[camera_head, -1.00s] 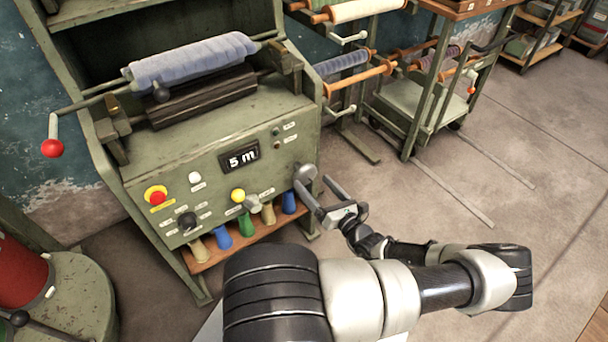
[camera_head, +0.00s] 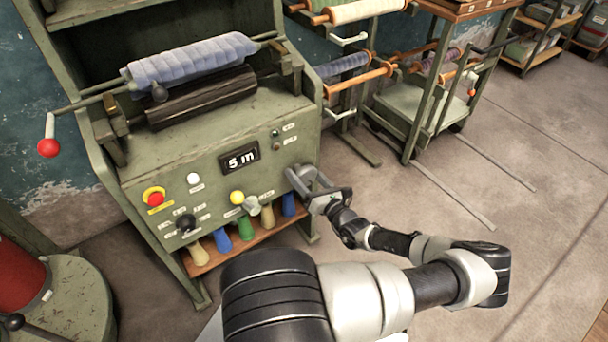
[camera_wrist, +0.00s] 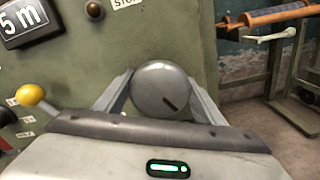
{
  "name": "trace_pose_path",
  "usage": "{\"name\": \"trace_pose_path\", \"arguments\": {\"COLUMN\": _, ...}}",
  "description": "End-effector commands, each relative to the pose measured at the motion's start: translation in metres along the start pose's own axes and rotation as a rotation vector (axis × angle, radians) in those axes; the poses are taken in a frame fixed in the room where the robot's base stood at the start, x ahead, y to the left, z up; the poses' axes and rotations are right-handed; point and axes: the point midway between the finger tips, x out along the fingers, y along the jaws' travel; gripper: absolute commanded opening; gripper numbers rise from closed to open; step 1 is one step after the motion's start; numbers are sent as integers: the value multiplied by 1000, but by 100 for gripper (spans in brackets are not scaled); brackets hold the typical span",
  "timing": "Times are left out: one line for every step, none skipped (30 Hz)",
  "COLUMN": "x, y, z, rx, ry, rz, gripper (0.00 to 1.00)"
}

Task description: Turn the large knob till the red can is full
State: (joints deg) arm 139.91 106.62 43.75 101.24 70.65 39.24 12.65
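The large grey round knob (camera_wrist: 160,88) with a dark pointer mark is on the front panel of the green machine. In the head view the knob (camera_head: 306,172) is at the panel's right edge, partly covered by my gripper (camera_head: 308,184). In the wrist view my gripper's fingers lie on either side of the knob, open, with no clear grip on it; contact at the tips cannot be told. A red cylinder (camera_head: 20,272), perhaps the red can, stands at the far left, cut off by the picture edge. Its inside is not visible.
The green panel (camera_head: 160,190) has a display (camera_head: 239,160) reading "5 m", a yellow-headed lever (camera_head: 237,197), a black knob (camera_head: 186,222) and a red button (camera_head: 155,197). Several coloured cones stand on a shelf below.

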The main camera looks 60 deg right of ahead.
Motion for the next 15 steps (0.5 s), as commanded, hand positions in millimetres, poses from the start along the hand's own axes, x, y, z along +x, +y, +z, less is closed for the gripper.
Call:
{"name": "trace_pose_path", "arguments": {"x": 0, "y": 0, "z": 0, "rx": 0, "ry": 0, "rz": -1, "gripper": 41}}
{"name": "trace_pose_path", "arguments": {"x": 0, "y": 0, "z": 0, "rx": 0, "ry": 0, "rz": -1, "gripper": 41}}
{"name": "trace_pose_path", "arguments": {"x": 0, "y": 0, "z": 0, "rx": 1, "ry": 0, "rz": -1, "gripper": 41}}
{"name": "trace_pose_path", "arguments": {"x": 0, "y": 0, "z": 0, "rx": 3, "ry": 0, "rz": -1, "gripper": 41}}
{"name": "trace_pose_path", "arguments": {"x": 0, "y": 0, "z": 0, "rx": 6, "ry": 0, "rz": -1, "gripper": 41}}
{"name": "trace_pose_path", "arguments": {"x": 0, "y": 0, "z": 0, "rx": 11, "ry": 0, "rz": -1, "gripper": 41}}
{"name": "trace_pose_path", "arguments": {"x": 0, "y": 0, "z": 1, "rx": 16, "ry": 0, "rz": -1, "gripper": 41}}
{"name": "trace_pose_path", "arguments": {"x": 0, "y": 0, "z": 1, "rx": 23, "ry": 0, "rz": -1, "gripper": 41}}
{"name": "trace_pose_path", "arguments": {"x": 0, "y": 0, "z": 1, "rx": 34, "ry": 0, "rz": 0, "gripper": 41}}
{"name": "trace_pose_path", "arguments": {"x": 0, "y": 0, "z": 1, "rx": 45, "ry": 0, "rz": 0, "gripper": 41}}
{"name": "trace_pose_path", "arguments": {"x": 0, "y": 0, "z": 1, "rx": 57, "ry": 1, "rz": 0, "gripper": 41}}
{"name": "trace_pose_path", "arguments": {"x": 0, "y": 0, "z": 1, "rx": 76, "ry": 2, "rz": 1, "gripper": 41}}
{"name": "trace_pose_path", "arguments": {"x": 0, "y": 1, "z": 2, "rx": 93, "ry": 2, "rz": 1, "gripper": 41}}
{"name": "trace_pose_path", "arguments": {"x": 0, "y": 1, "z": 2, "rx": 111, "ry": 2, "rz": 1, "gripper": 41}}
{"name": "trace_pose_path", "arguments": {"x": 0, "y": 0, "z": 2, "rx": 136, "ry": 3, "rz": 1, "gripper": 41}}
